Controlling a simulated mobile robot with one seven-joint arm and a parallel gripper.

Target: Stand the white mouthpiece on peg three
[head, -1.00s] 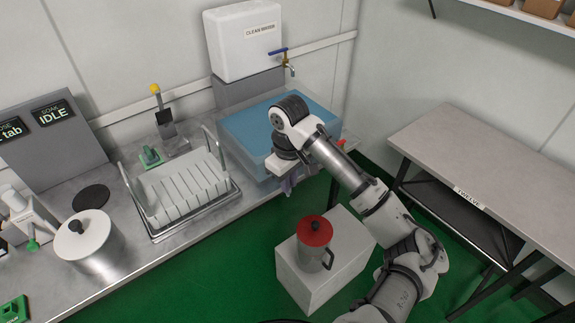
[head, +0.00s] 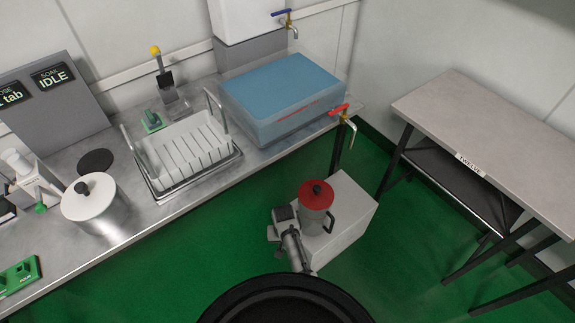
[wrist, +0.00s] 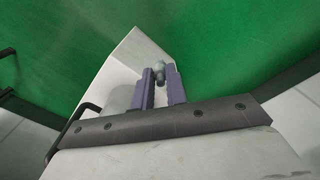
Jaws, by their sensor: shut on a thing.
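In the wrist view, my gripper (wrist: 160,75) has its two purple fingers closed on a small grey-green, rounded piece (wrist: 160,68). Only its end shows beyond the fingertips, and I cannot tell whether it is the white mouthpiece. The gripper is over the white block that carries the red-lidded jug. In the head view, part of my arm stands just left of the jug; the fingers and the held piece cannot be made out there. A green block (head: 18,277) with dark spots lies at the counter's lower left edge; no numbered peg can be read.
The red-lidded jug (head: 316,208) stands on a white block (head: 345,235) on the green floor. The counter holds a white dish rack (head: 190,158), a blue water tank (head: 280,92) and a white-lidded pot (head: 95,207). A long table (head: 480,125) stands right; open floor lies between.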

